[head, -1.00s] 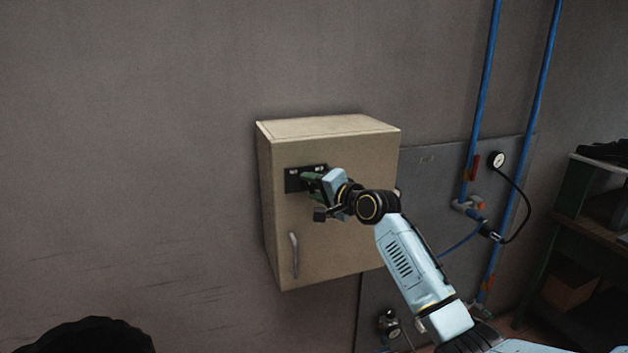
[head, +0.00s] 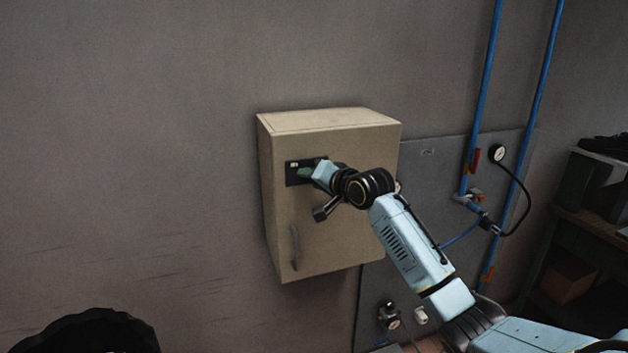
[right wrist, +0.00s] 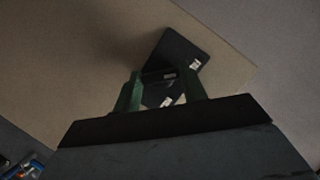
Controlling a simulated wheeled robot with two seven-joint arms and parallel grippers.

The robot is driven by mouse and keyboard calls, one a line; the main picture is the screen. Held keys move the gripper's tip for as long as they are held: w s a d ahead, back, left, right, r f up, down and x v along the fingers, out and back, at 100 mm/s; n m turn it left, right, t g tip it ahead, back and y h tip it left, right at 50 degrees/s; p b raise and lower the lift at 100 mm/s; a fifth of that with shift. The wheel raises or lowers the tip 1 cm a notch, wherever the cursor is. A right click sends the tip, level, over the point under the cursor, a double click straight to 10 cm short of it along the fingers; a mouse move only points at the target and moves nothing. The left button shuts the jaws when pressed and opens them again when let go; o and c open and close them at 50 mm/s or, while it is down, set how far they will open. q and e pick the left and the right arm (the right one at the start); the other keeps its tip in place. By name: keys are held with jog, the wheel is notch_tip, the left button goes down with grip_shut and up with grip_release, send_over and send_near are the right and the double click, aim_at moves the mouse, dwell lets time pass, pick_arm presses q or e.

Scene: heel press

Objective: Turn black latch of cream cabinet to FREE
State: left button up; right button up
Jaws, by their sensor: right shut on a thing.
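The cream cabinet (head: 340,235) hangs on the grey wall, its door closed. A black latch plate (head: 293,174) with small white labels is on the upper part of the door. My right gripper (head: 305,173) is at this plate. In the right wrist view the plate (right wrist: 186,50) shows beyond the green fingers, tilted in the picture. The right gripper (right wrist: 160,91) is shut on the black latch (right wrist: 157,94) between its fingers. The latch's exact angle and the label wording are too small and dark to read. My left gripper is out of view.
A door handle (head: 295,247) stands out at the cabinet's lower left. Blue pipes (head: 480,100) and a round gauge (head: 498,153) are on the wall to the right. A shelf (head: 590,220) stands at the far right. The wall left of the cabinet is bare.

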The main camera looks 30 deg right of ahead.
jog(key=o, duration=1)
jog(key=shift+s, duration=0.1)
jog(key=b+v, duration=0.2)
jog(key=v, duration=1.1)
jog(key=shift+s+b, duration=0.1)
jog(key=shift+b, duration=0.3)
